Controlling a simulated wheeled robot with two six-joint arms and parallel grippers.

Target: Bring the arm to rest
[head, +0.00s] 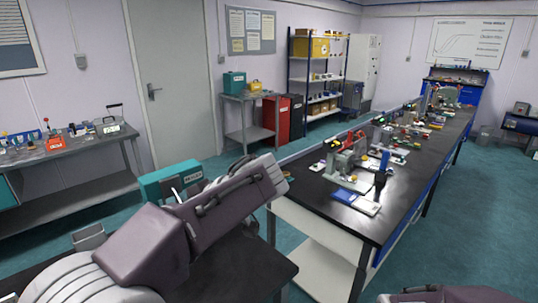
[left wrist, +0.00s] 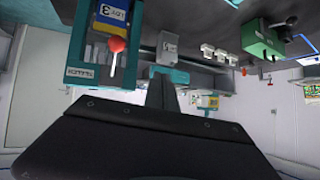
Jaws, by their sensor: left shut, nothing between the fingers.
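My left arm (head: 190,220) reaches across the lower left of the head view, over the near dark table. Its gripper cannot be made out in the head view. In the left wrist view my left gripper (left wrist: 163,88) shows as dark fingers together, with nothing held between them. The dark gripper body fills the lower middle of that view. Only a small part of my right arm (head: 445,295) shows at the bottom right of the head view, and its gripper is out of view.
A long black bench (head: 400,170) with several instruments runs to the back right. A near dark table (head: 240,265) lies under my left arm. A grey side bench (head: 80,165) stands left. The wrist view shows a teal device (left wrist: 95,75) with a red knob (left wrist: 116,44).

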